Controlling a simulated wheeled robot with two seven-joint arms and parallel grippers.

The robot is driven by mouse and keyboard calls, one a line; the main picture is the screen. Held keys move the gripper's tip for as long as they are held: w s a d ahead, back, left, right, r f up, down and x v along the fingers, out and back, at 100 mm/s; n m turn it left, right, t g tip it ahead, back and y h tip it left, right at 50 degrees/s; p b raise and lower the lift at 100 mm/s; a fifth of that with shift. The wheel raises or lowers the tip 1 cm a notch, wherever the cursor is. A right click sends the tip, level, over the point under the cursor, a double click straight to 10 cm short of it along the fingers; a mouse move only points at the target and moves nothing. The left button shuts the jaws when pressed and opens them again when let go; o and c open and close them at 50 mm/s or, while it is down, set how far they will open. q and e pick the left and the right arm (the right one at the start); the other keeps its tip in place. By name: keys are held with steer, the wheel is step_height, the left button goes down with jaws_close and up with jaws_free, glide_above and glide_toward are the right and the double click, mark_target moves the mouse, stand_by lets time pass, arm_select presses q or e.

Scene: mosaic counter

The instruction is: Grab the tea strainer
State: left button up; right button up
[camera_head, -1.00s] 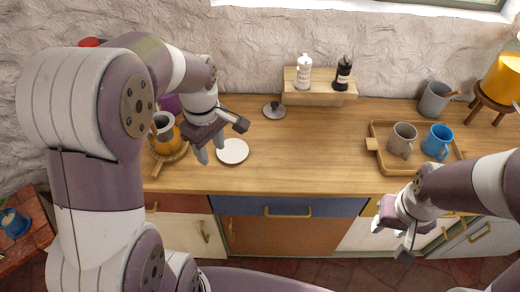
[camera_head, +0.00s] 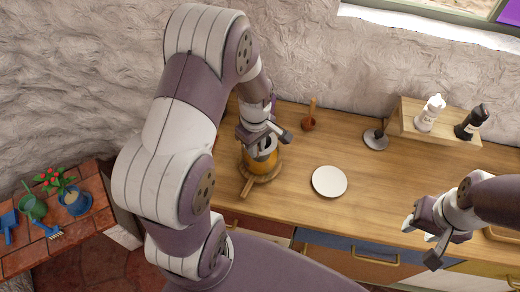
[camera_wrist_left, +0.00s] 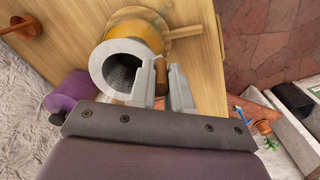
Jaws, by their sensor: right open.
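The tea strainer (camera_wrist_left: 120,68) is a grey cup with a mesh inside, and a brown handle (camera_wrist_left: 176,80) shows beside it. It sits in the mouth of a yellow-orange pot (camera_head: 263,162), which stands on a round wooden board with a handle (camera_head: 247,186). My left gripper (camera_head: 264,142) is right at the strainer. In the left wrist view its fingers (camera_wrist_left: 168,82) stand on either side of the brown handle; whether they press on it is unclear. My right gripper (camera_head: 424,237) is open and empty near the counter's front edge, well to the right.
A white plate (camera_head: 329,181) lies right of the pot. Behind are a small brown wooden-handled cup (camera_head: 309,123), a dark metal stand (camera_head: 376,139) and a shelf with two shakers (camera_head: 432,113).

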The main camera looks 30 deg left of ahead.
arm_select(q)
steer(key=shift+a, duration=0.15)
jaws_close()
steer(key=shift+r, duration=0.1)
